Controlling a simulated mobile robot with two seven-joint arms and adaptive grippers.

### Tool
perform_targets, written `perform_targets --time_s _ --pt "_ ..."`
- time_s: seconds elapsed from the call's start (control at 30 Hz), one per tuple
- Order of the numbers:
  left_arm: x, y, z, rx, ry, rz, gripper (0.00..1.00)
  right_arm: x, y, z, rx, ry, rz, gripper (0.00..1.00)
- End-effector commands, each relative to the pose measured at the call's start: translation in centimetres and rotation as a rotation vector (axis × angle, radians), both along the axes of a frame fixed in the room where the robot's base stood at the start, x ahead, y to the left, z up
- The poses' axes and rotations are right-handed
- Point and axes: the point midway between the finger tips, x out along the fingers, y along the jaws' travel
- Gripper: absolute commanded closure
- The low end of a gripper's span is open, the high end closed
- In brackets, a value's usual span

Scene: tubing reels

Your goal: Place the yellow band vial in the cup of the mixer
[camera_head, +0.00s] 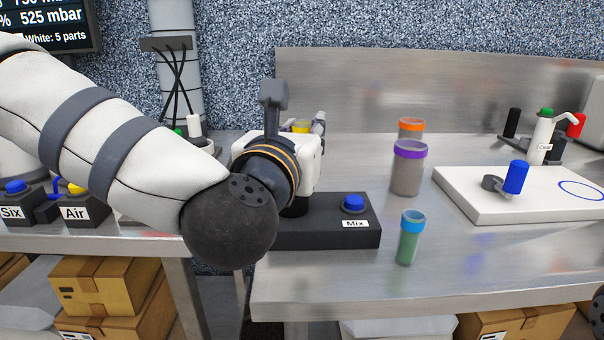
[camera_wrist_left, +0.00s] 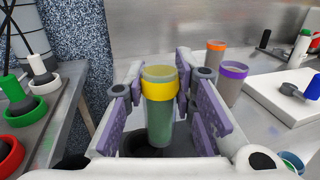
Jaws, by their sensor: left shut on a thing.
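The yellow band vial (camera_wrist_left: 160,110) is clear with green contents and stands about upright between the finger pads of my left gripper (camera_wrist_left: 165,108), which is shut on it. In the head view only a bit of the yellow band (camera_head: 301,126) shows behind my left gripper (camera_head: 312,130). The mixer (camera_head: 335,235) is a black box with a blue button and a "Mix" label, right below the gripper. Its dark cup (camera_head: 295,207) is mostly hidden by my wrist. A dark round shape shows below the vial in the left wrist view; whether the vial touches it I cannot tell.
On the steel table stand an orange-capped vial (camera_head: 411,128), a purple-capped vial (camera_head: 407,168) and a blue-capped vial (camera_head: 410,238), right of the mixer. A white board (camera_head: 525,197) with a blue item lies further right. "Six" and "Air" boxes (camera_head: 84,209) sit on the left table.

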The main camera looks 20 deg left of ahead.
Motion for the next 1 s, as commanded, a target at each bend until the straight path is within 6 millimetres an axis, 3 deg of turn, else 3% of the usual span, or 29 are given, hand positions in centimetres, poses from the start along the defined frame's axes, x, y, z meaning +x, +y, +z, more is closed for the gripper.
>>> perform_targets --time_s 0.03,0.23,0.4,0.83,0.87,0.9,1.0 --pt "0.8 0.7 -1.9 0.0 0.013 0.003 1.0 -0.6 0.0 -0.5 0.0 0.021 0.0 0.6" --pt "1.9 2.3 -3.9 0.0 0.006 0.001 1.0 -1.0 0.0 -0.9 0.0 0.035 0.0 0.6" --pt "2.2 2.5 -7.1 0.001 0.008 -0.002 1.0 -1.7 0.0 -1.6 0.0 0.059 0.0 0.6" --pt "2.1 2.5 -7.7 -0.001 0.002 -0.001 1.0 -1.8 0.0 -1.8 0.0 0.064 0.0 0.6" --pt "2.0 2.5 -7.6 -0.001 0.001 -0.001 0.69 -1.8 0.0 -1.7 0.0 0.063 0.0 0.6" --pt "2.0 2.5 -7.5 0.0 0.001 -0.001 0.6 -1.8 0.0 -1.7 0.0 0.062 0.0 0.6" --pt "2.0 2.5 -7.5 0.0 0.0 -0.001 0.56 -1.7 0.0 -1.7 0.0 0.062 0.0 0.6"
